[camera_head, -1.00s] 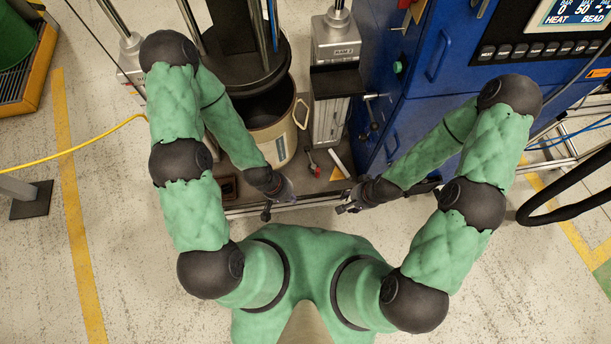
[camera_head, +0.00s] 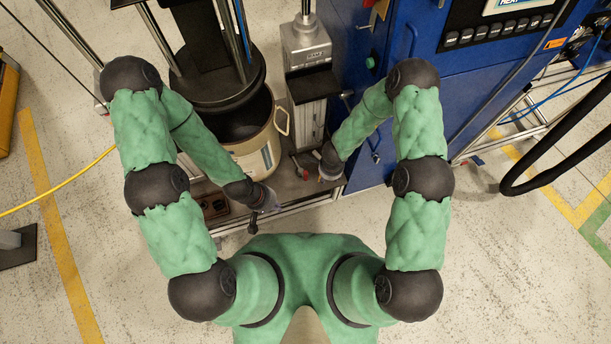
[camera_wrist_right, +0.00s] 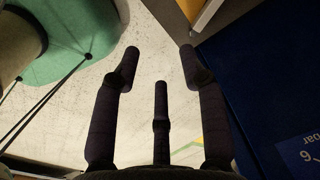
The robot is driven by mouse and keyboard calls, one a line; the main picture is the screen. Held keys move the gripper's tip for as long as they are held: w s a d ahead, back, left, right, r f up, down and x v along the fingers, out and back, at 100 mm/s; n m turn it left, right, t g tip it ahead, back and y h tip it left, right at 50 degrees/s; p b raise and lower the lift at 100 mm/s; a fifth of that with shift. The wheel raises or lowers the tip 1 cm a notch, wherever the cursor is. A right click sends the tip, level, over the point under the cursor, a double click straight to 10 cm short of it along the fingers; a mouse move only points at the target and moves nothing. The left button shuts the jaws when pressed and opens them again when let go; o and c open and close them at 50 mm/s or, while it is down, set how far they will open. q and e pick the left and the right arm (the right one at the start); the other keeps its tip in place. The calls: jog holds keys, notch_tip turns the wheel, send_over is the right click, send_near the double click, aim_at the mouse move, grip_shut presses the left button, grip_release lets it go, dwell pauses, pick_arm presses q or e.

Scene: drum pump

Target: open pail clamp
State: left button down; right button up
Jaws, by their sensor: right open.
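A cream pail (camera_head: 258,155) stands on the dark machine base, under a round black plate (camera_head: 215,85) on steel rods. Its side handle faces right. My left gripper (camera_head: 266,212) is in front of the pail, low and close to the base's front edge; its fingers are too small to judge. My right gripper (camera_head: 312,166) is right of the pail, over the base near a red part (camera_head: 300,172). In the right wrist view, my right gripper (camera_wrist_right: 160,70) has its three dark fingers spread with nothing between them. I cannot make out the pail clamp clearly.
A grey column unit (camera_head: 306,50) stands right of the pail. A blue cabinet (camera_head: 480,85) is close beyond my right arm. A black hose (camera_head: 560,165) loops at the right. The speckled floor in front is clear.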

aim_at(306, 177)
jog(key=w+a+m, duration=0.1)
jog(key=a+m, duration=0.1)
jog(key=m, duration=0.1)
jog(key=w+a+m, duration=0.2)
jog(key=a+m, duration=0.1)
jog(key=w+a+f+m, duration=0.1)
jog(key=a+m, duration=0.2)
jog(key=shift+w+a+g+p, duration=0.15)
jog(key=shift+w+g+p, duration=0.05)
jog(key=shift+g+p, duration=0.2)
jog(key=shift+a+f, duration=0.1)
jog(key=shift+f, duration=0.45)
notch_tip(306, 177, down, 10)
jog(key=b, duration=0.4)
jog(key=shift+r+b, duration=0.1)
jog(key=shift+b, duration=0.2)
grip_shut()
